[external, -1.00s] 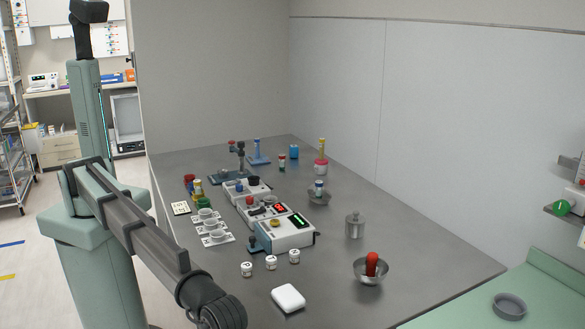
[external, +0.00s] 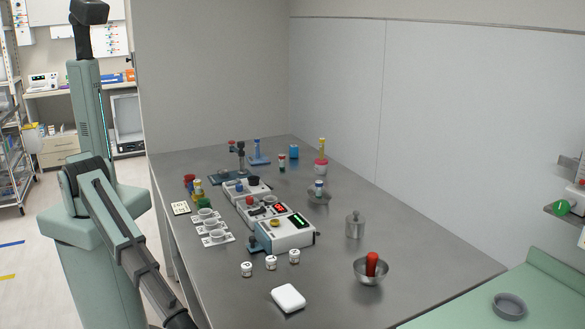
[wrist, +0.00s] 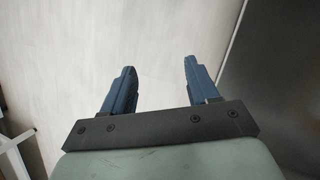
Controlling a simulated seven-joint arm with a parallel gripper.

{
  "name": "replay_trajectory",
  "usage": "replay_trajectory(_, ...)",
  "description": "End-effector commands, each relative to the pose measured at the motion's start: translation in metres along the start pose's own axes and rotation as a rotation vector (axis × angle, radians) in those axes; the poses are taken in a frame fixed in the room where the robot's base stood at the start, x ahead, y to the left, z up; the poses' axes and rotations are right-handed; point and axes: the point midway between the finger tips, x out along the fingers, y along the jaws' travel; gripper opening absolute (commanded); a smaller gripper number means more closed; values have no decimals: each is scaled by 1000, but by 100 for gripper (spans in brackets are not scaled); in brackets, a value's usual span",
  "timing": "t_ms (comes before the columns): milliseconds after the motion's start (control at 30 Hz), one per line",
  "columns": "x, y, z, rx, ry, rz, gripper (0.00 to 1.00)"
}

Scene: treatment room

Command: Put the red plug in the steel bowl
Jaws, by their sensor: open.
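A steel bowl (external: 369,276) stands at the near right of the grey table. A red rounded upright thing (external: 372,261) stands in it; I cannot tell whether it is a plug or a pestle-like handle. Another small shallow metal-looking bowl (external: 319,200) farther back holds a small blue-and-white thing. A small red piece (external: 249,200) shows on the middle one of the boxes; its kind is too small to tell. My gripper (wrist: 158,80) is open and empty in the wrist view, over a pale floor-like surface. It is out of the external view.
The table (external: 430,260) also carries device boxes (external: 284,235), a lidded steel jar (external: 355,226), several white labelled jars (external: 271,262), a white case (external: 288,298) and cups (external: 214,235). A green surface (external: 470,300) adjoins at right. The table's right strip is clear.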

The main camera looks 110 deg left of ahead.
Motion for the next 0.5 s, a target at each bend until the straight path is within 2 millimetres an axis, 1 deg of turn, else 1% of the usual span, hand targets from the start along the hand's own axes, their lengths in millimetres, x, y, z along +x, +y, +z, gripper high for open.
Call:
replay_trajectory(33,17,-10,28,-22,-43,8,59)
replay_trajectory(67,26,-15,40,-35,-66,12,59)
replay_trajectory(100,37,-22,56,-51,-96,18,59)
replay_trajectory(167,53,-31,81,-75,-135,26,59)
replay_trajectory(200,62,-38,97,-93,-158,32,59)
replay_trajectory(267,76,-47,121,-119,-189,38,59)
replay_trajectory(300,85,-54,138,-138,-206,42,59)
replay_trajectory(367,98,-64,161,-168,-224,48,59)
replay_trajectory(400,106,-70,176,-189,-232,52,59)
replay_trajectory(467,118,-80,200,-220,-239,54,59)
replay_trajectory(500,125,-87,214,-242,-239,55,59)
